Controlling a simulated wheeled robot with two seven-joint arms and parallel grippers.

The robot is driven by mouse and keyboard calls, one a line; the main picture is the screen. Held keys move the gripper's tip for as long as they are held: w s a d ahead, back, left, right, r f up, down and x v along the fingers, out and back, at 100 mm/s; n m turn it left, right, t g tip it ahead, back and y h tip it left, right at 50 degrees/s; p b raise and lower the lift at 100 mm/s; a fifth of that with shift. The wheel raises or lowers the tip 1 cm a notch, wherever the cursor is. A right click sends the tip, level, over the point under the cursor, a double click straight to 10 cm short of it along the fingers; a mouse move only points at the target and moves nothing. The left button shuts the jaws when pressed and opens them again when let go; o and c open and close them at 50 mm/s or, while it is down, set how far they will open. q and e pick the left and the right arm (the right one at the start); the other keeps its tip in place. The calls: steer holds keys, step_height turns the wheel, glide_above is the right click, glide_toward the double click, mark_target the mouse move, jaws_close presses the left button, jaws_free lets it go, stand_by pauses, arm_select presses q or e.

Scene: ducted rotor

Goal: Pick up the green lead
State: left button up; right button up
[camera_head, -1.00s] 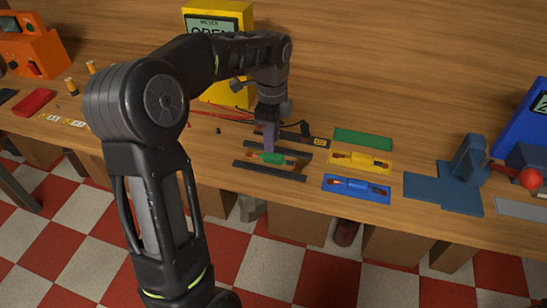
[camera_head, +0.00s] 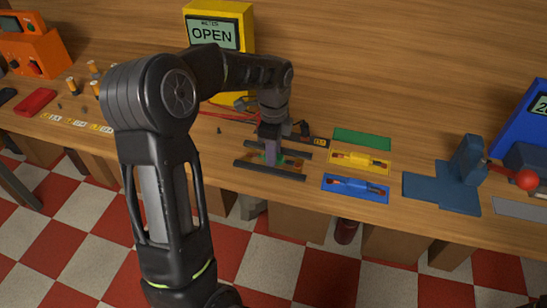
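The green lead (camera_head: 283,160) lies between two dark parallel bars (camera_head: 269,174) on the workbench. Only small parts of its green body show, because my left gripper (camera_head: 270,157) covers its middle. My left gripper points straight down, with its fingertips at the lead. The fingers are too small and overlapped to tell whether they are open or closed on it. My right gripper is not in view.
A green mat (camera_head: 362,139) is empty. A yellow mat (camera_head: 359,162) and a blue mat (camera_head: 355,188) each carry a lead. A yellow meter (camera_head: 248,40) reading OPEN stands behind my arm. A blue stand (camera_head: 455,180) is to the right.

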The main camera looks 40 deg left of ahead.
arm_select(q)
steer(key=shift+c, duration=0.2)
jaws_close()
steer(key=shift+r, duration=0.15)
stand_by(0.4)
step_height(320, 180, up, 10)
steer(key=b, duration=0.1)
stand_by(0.8)
